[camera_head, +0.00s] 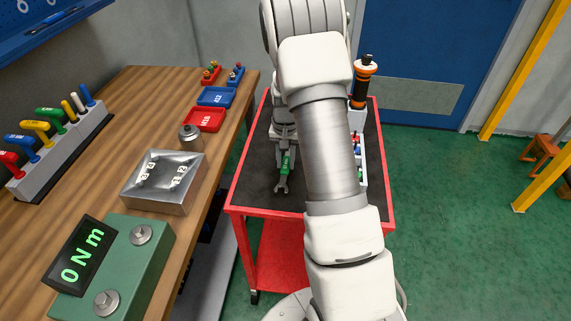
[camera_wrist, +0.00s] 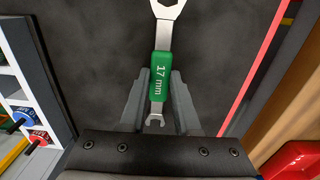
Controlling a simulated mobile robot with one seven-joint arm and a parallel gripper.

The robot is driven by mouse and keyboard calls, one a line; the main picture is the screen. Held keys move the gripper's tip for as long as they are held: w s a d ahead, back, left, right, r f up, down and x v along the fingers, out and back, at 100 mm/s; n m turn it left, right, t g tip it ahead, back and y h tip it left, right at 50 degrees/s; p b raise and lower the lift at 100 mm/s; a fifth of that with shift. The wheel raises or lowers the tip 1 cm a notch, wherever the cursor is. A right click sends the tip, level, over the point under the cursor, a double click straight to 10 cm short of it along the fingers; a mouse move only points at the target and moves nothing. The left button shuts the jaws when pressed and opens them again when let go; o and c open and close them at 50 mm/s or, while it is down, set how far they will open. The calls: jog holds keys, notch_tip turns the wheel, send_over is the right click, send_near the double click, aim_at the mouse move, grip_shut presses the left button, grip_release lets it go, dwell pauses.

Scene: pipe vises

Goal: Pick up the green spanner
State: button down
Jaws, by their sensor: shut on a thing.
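The green spanner (camera_wrist: 162,75) has a green sleeve marked "17 mm" and bare metal ends. In the wrist view it lies lengthwise between the two fingers of my gripper (camera_wrist: 159,100). The fingers are shut on it near the lower part of the sleeve. In the head view the spanner (camera_head: 285,168) shows over the dark top of the red cart (camera_head: 240,190), below my gripper (camera_head: 286,150). My arm hides part of the cart. I cannot tell whether the spanner touches the cart top.
An orange-black tool (camera_head: 362,85) stands on the cart's far right, beside a white rack (camera_head: 361,150).

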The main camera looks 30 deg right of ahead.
jog(key=r, duration=0.3)
jog(key=shift+s+d+r, duration=0.15)
jog(key=shift+d, duration=0.2)
jog(key=s+d+r, duration=0.6)
jog(key=d, duration=0.3)
jog(key=shift+r+p, duration=0.15)
jog(key=shift+p, duration=0.15)
